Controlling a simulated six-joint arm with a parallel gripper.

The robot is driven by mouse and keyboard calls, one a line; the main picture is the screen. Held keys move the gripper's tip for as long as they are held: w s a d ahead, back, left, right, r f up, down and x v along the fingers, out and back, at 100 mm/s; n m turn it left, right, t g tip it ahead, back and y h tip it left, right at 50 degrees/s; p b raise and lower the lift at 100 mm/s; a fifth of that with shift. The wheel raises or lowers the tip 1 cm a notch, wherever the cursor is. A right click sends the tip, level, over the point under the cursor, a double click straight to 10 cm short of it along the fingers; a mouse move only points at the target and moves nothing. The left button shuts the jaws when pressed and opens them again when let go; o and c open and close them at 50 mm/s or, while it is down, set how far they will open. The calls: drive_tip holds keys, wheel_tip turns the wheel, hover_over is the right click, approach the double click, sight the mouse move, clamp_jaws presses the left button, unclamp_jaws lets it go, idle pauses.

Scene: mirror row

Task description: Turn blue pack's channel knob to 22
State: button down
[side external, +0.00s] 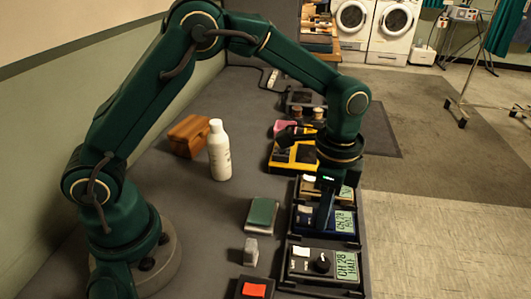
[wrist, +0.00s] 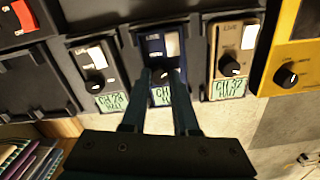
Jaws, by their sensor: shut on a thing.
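The blue pack (side external: 308,229) stands in the row below my arm, between a black pack and a tan one. It is in the middle of the wrist view (wrist: 152,47), with a white switch plate above its dark channel knob (wrist: 161,75). My gripper (wrist: 162,77) is shut on the knob, one finger on each side. In the side view my gripper (side external: 325,205) reaches down onto the blue pack and hides the knob. The blue pack's green screen (side external: 345,222) seems to read CH 28 there. My fingers partly cover the screen in the wrist view.
The black pack (wrist: 93,60) and the tan pack (wrist: 233,55) sit close on either side, each with its own knob. A yellow unit (side external: 294,154) is farther along the row.

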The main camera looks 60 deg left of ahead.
drive_tip(key=shift+n, duration=0.3)
drive_tip(key=n, duration=0.4)
drive_tip(key=shift+n, duration=2.2)
drive_tip(key=c, duration=0.7)
unclamp_jaws()
drive_tip(key=shift+o, duration=0.2)
